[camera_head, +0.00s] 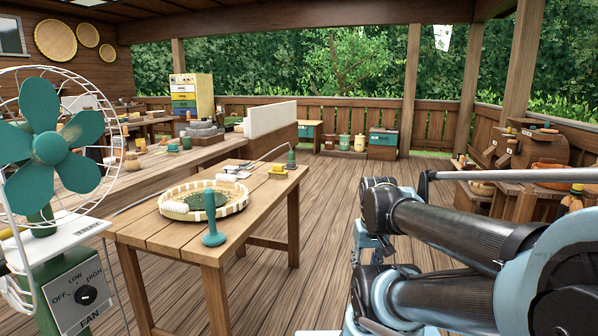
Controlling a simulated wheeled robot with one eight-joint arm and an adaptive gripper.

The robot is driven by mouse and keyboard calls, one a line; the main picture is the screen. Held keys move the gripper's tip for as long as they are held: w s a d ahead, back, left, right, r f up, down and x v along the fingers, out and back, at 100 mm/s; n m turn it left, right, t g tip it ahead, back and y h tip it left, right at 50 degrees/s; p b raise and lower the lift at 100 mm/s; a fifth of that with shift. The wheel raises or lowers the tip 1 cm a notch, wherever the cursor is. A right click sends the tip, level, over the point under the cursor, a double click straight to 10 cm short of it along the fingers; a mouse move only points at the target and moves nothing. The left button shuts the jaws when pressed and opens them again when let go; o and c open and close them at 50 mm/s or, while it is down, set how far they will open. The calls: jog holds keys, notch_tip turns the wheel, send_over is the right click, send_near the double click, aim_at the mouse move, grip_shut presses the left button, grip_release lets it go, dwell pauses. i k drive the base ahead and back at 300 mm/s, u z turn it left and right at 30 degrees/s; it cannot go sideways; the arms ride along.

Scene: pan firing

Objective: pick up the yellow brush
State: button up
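A small yellow item (278,170) lies near the far right edge of the wooden table (160,228). It may be the yellow brush, but it is too small to make out bristles or a handle. My folded arm fills the right of the view. A light blue part at its near end, right of the table, seems to be my gripper (366,242). It is partly hidden by the arm, and its fingers cannot be made out. It is well apart from the yellow item.
On the table are a round woven tray (240,207), a green stamp-like tool (213,222) and a green-based lamp-like stand (291,158). A green fan (52,148) stands at the left. Shelves with pots (520,165) stand at the right. The floor between is clear.

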aim_at(278, 171)
jog(key=u, duration=0.1)
jog(key=i, duration=1.45)
jog(key=u, duration=0.5)
